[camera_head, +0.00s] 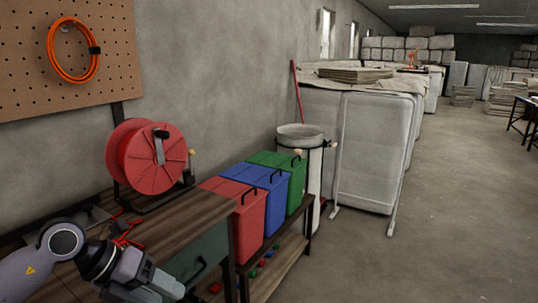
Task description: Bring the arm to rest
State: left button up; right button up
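My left arm (45,262) comes in from the lower left, low in front of a wooden workbench (195,213). My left gripper (155,285) is at the bottom edge of the view, beside the bench front. Its fingertips are partly cut off or unclear, so I cannot tell if it is open or shut. No held object shows. My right arm and gripper are not in view. No cloth to fold shows in this view.
A red cable reel (140,158) and red tools (127,232) are on the bench. Red (250,218), blue (270,195) and green (296,180) bins stand on a rack beside it. Wrapped white stacks (375,150) stand beyond. Open grey floor (450,230) lies at right.

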pick_arm(q)
jog(key=s+d+r+n+t+h+p, duration=0.25)
jog(key=s+d+n+h, duration=0.2)
jog(key=d+h, duration=0.65)
jog(key=a+f+n+t+y+p, duration=0.1)
jog(key=a+f+n+t+y, duration=0.2)
jog(key=n+t+y, duration=0.5)
jog(key=a+f+n+t+y, duration=0.3)
jog(key=f+n+t, duration=0.1)
jog(key=n, duration=0.8)
jog(key=s+a+f+n+g+y+p, duration=0.1)
jog(key=s+f+n+g+y, duration=0.4)
jog(key=s+f, duration=0.8)
jog(key=a+f+n+g, duration=0.1)
jog(key=f+n+g, duration=0.1)
jog(key=n, duration=0.2)
jog(key=shift+s+a, duration=0.2)
jog(key=shift+a, duration=0.05)
